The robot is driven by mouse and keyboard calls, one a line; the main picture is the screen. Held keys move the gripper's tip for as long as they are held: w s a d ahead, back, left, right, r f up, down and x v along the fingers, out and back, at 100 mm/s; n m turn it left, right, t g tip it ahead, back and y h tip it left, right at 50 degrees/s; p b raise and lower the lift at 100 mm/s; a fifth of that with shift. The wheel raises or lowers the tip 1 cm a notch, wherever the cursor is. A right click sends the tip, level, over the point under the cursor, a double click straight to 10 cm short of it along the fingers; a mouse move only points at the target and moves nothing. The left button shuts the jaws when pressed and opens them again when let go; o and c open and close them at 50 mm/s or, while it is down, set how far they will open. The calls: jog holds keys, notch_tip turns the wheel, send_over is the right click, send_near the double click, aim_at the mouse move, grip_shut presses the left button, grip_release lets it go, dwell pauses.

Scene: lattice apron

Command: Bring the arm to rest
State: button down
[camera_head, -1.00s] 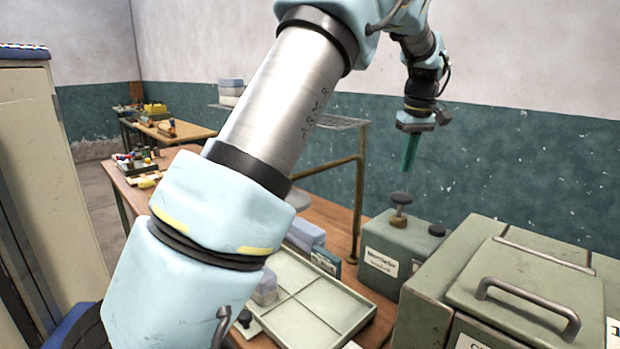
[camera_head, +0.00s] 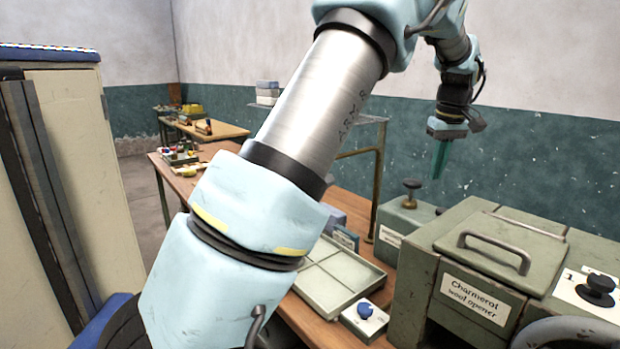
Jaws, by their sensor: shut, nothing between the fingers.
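My arm (camera_head: 318,95) reaches up from the bottom of the head view and bends over at the top right. My gripper (camera_head: 438,174) hangs from its end with its teal fingers pointing down. The fingers are together with nothing between them. The gripper is in the air in front of the dark green wall band, above the grey-green box with a knob (camera_head: 400,222), and touches nothing that I can see.
A sectioned tray (camera_head: 345,283) and a blue-knobbed switch box (camera_head: 365,318) lie on the wooden bench (camera_head: 290,318). A pale cabinet (camera_head: 90,170) stands close on the left. A wire shelf stands behind the bench.

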jog(key=s+a+f+m+b, duration=0.1)
jog(key=a+f, duration=0.3)
jog(key=a, duration=0.6)
jog(key=s+a+f+b, duration=0.1)
jog(key=a+f, duration=0.3)
jog(key=a, duration=0.7)
jog(key=s+a+f+m+b, duration=0.1)
jog(key=s+a+f, duration=0.3)
jog(key=s+a, duration=0.3)
jog(key=s+a+f+b, duration=0.1)
jog(key=s+a+f, duration=0.3)
jog(key=s+a, duration=0.3)
jog(key=shift+s+a+m, duration=0.4)
jog(key=shift+a, duration=0.45)
